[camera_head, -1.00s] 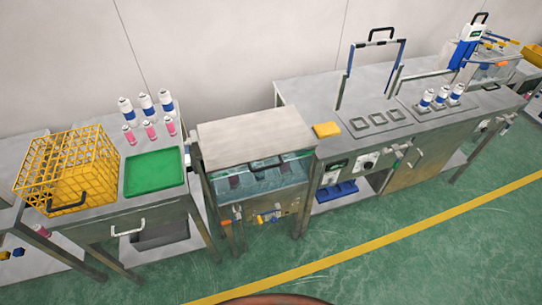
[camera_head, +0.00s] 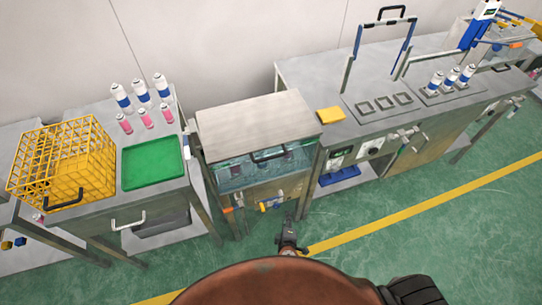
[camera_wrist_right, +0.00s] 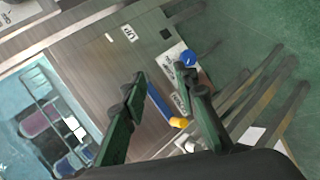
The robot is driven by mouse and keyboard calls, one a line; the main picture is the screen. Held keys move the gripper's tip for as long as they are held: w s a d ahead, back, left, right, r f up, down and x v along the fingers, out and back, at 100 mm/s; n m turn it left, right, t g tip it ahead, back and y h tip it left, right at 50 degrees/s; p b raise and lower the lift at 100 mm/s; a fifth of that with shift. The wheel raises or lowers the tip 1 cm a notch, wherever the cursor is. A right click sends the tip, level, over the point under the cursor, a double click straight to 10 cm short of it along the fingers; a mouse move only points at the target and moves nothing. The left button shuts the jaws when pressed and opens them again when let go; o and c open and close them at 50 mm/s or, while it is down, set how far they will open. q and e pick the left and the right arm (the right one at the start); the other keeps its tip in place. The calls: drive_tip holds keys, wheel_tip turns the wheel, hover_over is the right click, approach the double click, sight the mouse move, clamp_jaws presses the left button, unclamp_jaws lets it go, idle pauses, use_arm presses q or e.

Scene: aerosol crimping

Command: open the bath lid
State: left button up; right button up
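The bath (camera_head: 262,193) stands in the middle of the head view, a metal tank with a glass-like front section showing bluish water. Its flat grey lid (camera_head: 257,124) lies over the top, with a black bar handle (camera_head: 268,157) at its front edge. My right gripper (camera_head: 288,226) is low in front of the bath, apart from the handle. In the right wrist view the gripper (camera_wrist_right: 160,88) has its two dark green fingers spread, with nothing held between them. The bath water (camera_wrist_right: 45,115) with cans in it shows at the left there. My left gripper is out of view.
Yellow and blue valves (camera_head: 272,204) stick out from the bath's front. A table with a green tray (camera_head: 153,164), yellow crate (camera_head: 65,165) and several cans stands left. A crimping bench (camera_head: 380,85) with a yellow block (camera_head: 330,114) stands right. Green floor is open in front.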

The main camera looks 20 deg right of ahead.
drive_tip(key=w+a+r+t+h, duration=0.1)
drive_tip(key=w+a+r+t, duration=0.15)
drive_tip(key=r, duration=0.65)
drive_tip(key=w+a+r+t, duration=0.1)
drive_tip(key=w+r+t, duration=0.15)
drive_tip(key=r, duration=0.65)
drive_tip(key=t+h, duration=0.2)
drive_tip(key=t, duration=0.1)
approach(271, 157)
drive_tip(key=w, duration=0.3)
drive_tip(key=shift+n, duration=0.4)
drive_tip(key=x, duration=0.3)
drive_tip(key=d+p+x, duration=0.1)
drive_tip(key=x, duration=0.3)
drive_tip(key=shift+w, duration=0.1)
clamp_jaws()
